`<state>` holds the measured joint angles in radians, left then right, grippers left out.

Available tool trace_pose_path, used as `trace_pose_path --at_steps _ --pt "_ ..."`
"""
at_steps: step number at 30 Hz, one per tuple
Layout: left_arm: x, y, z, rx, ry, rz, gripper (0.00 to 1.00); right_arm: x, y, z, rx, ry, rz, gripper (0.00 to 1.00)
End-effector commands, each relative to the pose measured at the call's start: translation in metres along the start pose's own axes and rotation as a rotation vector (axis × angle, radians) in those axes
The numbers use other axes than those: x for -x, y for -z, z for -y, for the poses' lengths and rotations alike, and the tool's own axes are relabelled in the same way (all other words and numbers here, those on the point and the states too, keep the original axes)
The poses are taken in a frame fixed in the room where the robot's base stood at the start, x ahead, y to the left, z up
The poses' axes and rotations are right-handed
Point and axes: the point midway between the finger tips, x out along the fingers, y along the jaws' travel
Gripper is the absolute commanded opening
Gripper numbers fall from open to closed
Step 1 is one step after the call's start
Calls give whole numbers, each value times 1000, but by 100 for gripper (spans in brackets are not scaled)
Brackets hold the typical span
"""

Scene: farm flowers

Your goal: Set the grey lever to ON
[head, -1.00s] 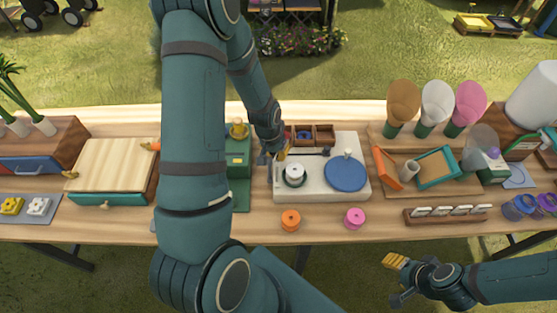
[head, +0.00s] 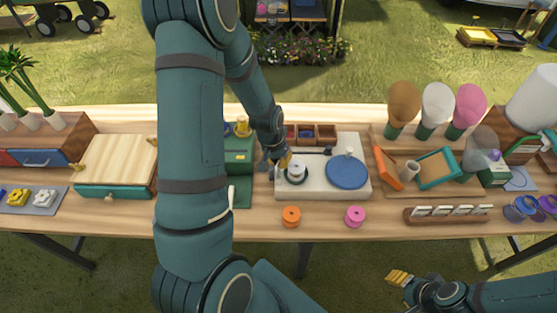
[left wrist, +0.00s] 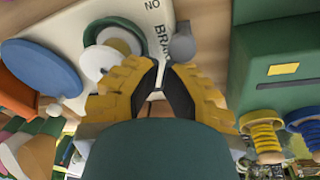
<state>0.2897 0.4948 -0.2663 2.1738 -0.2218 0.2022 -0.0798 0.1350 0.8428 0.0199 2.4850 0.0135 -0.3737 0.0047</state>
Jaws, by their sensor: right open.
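The grey lever shows in the left wrist view as a round grey knob (left wrist: 182,46) beside black lettering, partly readable as "BRA" and an upside-down "ON". It sits at the edge of the white base plate (head: 320,190). My left gripper (head: 282,160) is over the left side of this plate, by the white spool. In the left wrist view its yellow fingertips (left wrist: 167,68) are close together with a narrow gap, just short of the knob; contact is unclear. The lever's shaft is hidden. My right gripper (head: 398,278) is open and empty in front of the table.
A white spool (head: 296,170) and a blue disc (head: 347,172) sit on the plate. A green box (head: 238,158) stands close on the left. An orange spool (head: 291,216) and a pink spool (head: 355,216) stand in front. A divided wooden tray (head: 325,133) is behind.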

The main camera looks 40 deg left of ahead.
Motion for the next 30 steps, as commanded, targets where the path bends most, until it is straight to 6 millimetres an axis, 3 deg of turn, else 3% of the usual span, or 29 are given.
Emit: trace_pose_path --at_steps 17,30 --pt "0 0 0 0 0 0 0 0 0 0 0 0 0 47" --pt "16 2 -2 -1 0 0 0 10 1 4 0 0 0 47"
